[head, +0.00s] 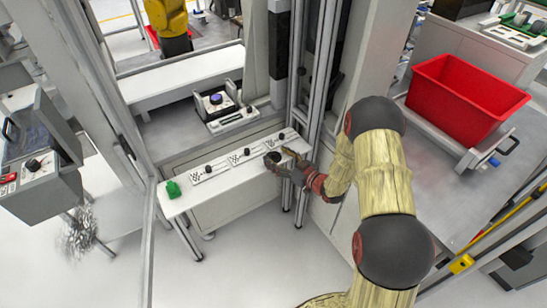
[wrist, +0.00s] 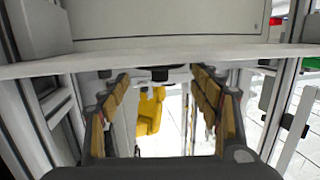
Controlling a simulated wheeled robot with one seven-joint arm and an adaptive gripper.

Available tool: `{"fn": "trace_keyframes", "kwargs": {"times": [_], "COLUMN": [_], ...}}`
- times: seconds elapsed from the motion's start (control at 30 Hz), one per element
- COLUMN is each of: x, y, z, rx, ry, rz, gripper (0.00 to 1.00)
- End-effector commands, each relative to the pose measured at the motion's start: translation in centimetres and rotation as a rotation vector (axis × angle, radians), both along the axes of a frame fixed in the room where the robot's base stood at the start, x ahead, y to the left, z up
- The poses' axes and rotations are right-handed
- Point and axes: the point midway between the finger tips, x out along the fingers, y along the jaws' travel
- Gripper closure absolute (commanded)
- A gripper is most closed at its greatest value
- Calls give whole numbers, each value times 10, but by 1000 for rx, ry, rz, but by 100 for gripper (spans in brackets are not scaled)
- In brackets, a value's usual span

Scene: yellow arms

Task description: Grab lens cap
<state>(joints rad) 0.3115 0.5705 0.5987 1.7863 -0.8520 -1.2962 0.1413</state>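A small dark round piece, which looks like the lens cap (head: 272,157), lies at the right end of the narrow white bench (head: 176,206) in the head view. My gripper (head: 284,158) is right beside it, low over the bench end. In the wrist view, which looks upside down, my gripper (wrist: 160,95) is open, its tan-padded fingers wide apart. A dark flat piece (wrist: 160,74) shows between the fingers, against the pale bench edge. It looks apart from both fingers. I cannot tell for certain whether it is the cap or a knob.
White plates with black knobs (head: 246,154) line the bench, and a green piece (head: 172,189) sits at its left end. A metal upright (head: 309,90) stands close behind my gripper. A red bin (head: 467,98) stands at the right. The floor in front is clear.

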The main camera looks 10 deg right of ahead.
Motion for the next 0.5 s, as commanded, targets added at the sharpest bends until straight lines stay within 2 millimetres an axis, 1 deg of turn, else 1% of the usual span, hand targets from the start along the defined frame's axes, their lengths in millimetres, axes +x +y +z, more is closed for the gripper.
{"fn": "trace_keyframes", "kwargs": {"times": [0.07, 0.5], "x": [0, 0], "y": [0, 0], "z": [0, 0], "rx": [0, 0], "ry": [0, 0], "rz": [0, 0], "gripper": [43, 68]}}
